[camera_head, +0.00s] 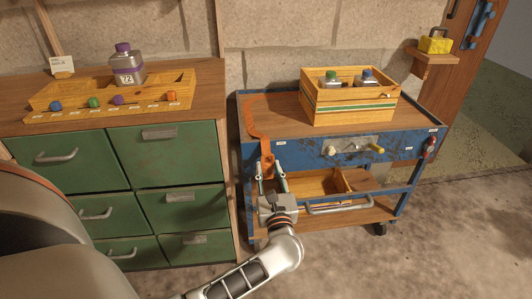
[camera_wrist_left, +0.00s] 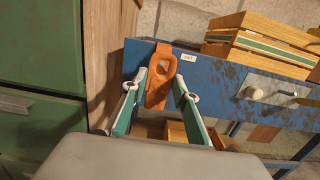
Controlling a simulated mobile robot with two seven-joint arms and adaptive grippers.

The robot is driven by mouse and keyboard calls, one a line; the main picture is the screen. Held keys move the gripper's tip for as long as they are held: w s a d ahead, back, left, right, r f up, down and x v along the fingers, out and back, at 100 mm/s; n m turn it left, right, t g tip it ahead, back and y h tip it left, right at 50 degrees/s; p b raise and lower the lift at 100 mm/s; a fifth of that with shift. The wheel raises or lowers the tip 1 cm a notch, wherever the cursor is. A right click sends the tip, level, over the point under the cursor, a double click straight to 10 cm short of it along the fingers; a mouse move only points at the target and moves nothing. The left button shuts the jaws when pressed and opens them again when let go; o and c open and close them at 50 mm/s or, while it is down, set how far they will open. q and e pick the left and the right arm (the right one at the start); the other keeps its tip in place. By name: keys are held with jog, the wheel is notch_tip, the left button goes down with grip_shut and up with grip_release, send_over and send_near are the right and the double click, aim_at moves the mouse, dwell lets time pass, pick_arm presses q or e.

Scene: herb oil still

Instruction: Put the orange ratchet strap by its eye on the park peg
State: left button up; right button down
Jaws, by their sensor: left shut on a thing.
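The orange ratchet strap (camera_head: 252,118) lies over the left end of the blue cart's top and hangs down its front. Its lower end, a flat tab with a round eye, shows in the left wrist view (camera_wrist_left: 160,84). My left gripper (camera_head: 271,180) is shut on this tab, with one finger on each side of it. The tab is in front of the cart's blue front rail, beside a small white label (camera_wrist_left: 188,58). I cannot make out the park peg for certain; the tab hides part of the rail. My right gripper is not in view.
A wooden crate (camera_head: 350,109) with bottles stands on the cart. A grey plate (camera_head: 352,146) with a pale knob and yellow handle is on the front rail. Green drawers (camera_head: 165,155) stand left.

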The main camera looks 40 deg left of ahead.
pick_arm(q)
jog(key=shift+w+a+f, duration=0.1)
jog(key=shift+w+a, duration=0.1)
dwell(0.4)
dwell(0.3)
dwell(0.3)
jog(key=shift+w+a+b, duration=0.3)
jog(key=shift+w+a, duration=0.05)
jog(key=shift+a, duration=0.05)
dwell(0.4)
jog(key=shift+w+a, duration=0.15)
